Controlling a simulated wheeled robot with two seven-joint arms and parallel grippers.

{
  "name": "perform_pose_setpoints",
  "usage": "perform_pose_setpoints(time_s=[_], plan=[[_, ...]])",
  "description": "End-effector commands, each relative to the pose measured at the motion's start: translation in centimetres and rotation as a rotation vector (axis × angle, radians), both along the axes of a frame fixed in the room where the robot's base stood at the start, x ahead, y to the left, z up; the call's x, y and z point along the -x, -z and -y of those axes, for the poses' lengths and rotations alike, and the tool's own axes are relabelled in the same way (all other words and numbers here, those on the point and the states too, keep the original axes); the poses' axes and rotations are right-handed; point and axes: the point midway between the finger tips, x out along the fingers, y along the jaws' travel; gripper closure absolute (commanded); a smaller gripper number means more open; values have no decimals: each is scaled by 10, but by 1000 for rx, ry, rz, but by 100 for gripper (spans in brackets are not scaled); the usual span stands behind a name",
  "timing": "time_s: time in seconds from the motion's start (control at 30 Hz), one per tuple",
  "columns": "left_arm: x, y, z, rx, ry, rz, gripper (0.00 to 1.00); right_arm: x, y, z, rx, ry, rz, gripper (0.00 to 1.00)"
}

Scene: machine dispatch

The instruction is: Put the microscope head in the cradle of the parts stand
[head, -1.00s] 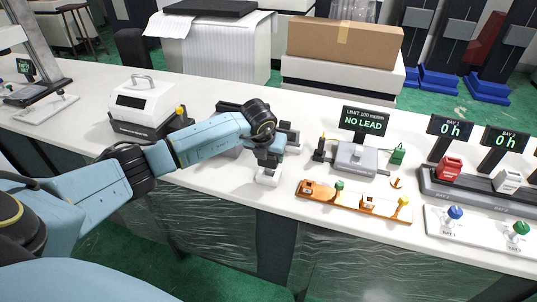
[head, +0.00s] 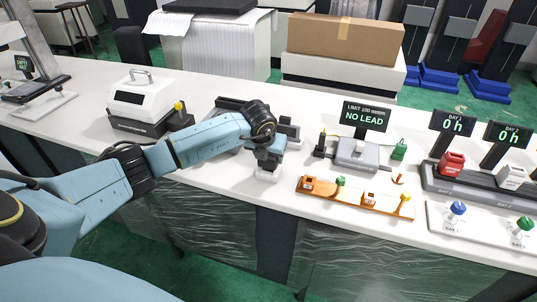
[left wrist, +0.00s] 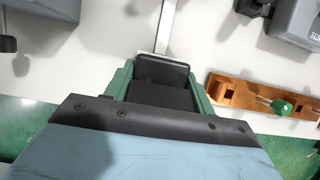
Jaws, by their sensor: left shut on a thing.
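My left gripper (head: 268,160) is shut, pointing down over the white bench top near its front edge. A small thing with a white lower end (head: 267,174), which I take to be the microscope head, shows below its fingers. In the left wrist view a dark block (left wrist: 162,72) sits between the green fingers. I cannot tell whether it touches the bench. A stand with a tall grey column and a small "EMPTY" sign (head: 22,64) is at the far left. I take it to be the parts stand; its cradle is not clear. My right gripper is not in view.
A white instrument (head: 142,98) stands left of my forearm. A dark device behind my wrist is partly hidden. An orange tray (head: 388,207) with small parts lies to the right, before a grey device with a "NO LEAD" sign (head: 366,115). Bays (head: 440,180) are farther right.

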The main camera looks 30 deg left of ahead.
Motion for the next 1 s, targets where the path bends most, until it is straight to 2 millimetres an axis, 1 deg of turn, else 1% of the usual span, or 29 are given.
perform_pose_setpoints(time_s=[0.7,0.93,0.97,1.0], plan=[[0,18,0,0,0,1,77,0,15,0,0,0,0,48],[0,22,0,0,0,0,77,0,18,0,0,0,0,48],[0,21,0,0,0,0,42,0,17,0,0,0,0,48],[0,21,0,0,0,0,36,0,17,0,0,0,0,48]])
